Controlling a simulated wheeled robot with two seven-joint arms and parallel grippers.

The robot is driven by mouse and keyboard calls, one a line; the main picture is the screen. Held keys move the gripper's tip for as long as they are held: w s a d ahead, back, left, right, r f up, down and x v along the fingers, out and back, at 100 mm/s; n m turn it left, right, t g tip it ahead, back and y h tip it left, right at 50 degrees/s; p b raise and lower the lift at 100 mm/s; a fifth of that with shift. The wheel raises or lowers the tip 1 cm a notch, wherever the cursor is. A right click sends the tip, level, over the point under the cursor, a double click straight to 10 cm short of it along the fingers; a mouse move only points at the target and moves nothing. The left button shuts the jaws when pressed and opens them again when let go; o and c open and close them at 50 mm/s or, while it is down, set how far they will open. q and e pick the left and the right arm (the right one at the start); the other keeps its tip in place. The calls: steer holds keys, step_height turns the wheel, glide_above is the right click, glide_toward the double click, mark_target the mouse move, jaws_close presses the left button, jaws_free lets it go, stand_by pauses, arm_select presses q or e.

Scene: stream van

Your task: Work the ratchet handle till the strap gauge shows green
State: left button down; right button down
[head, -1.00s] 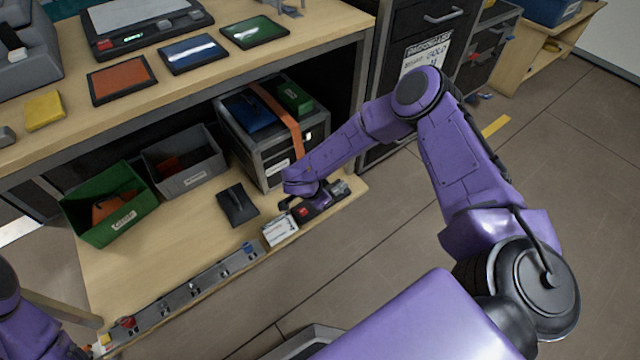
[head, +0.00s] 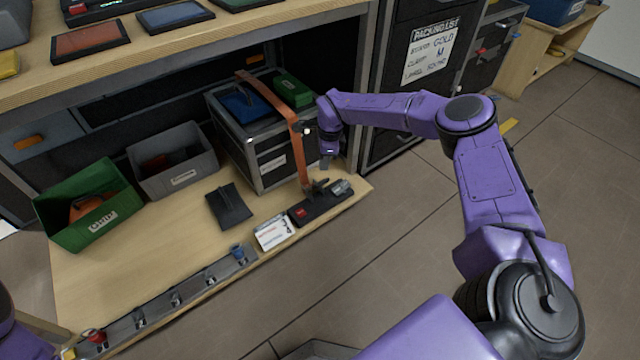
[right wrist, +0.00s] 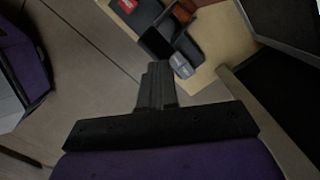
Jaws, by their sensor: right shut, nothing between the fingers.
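The ratchet (head: 322,205) is a dark block at the right front corner of the low shelf. An orange strap (head: 295,130) runs from it over the grey case (head: 268,152). A red patch (head: 301,212) shows at its left end; I cannot tell surely that this is the gauge. A grey piece (head: 342,187) is at its right end; it also shows in the right wrist view (right wrist: 181,65). My right gripper (head: 326,164) is shut and empty, above and apart from the ratchet. It points past the shelf edge in the right wrist view (right wrist: 155,85). My left gripper is out of view.
A white card (head: 273,232) stands left of the ratchet, beside a long metal rail (head: 175,300) along the front edge. A green bin (head: 88,205), a grey bin (head: 172,165) and a dark plate (head: 229,206) are further left. The worktop overhangs the shelf. Floor right of it is clear.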

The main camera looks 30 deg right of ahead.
mark_target(321, 183)
steer(key=f+b, duration=0.1)
steer(key=f, duration=0.1)
steer(key=f+b, duration=0.2)
steer(key=f, duration=0.1)
steer(key=shift+w+a, duration=0.1)
steer(key=shift+a, duration=0.1)
steer(key=shift+f, duration=0.2)
steer(key=shift+a, duration=0.2)
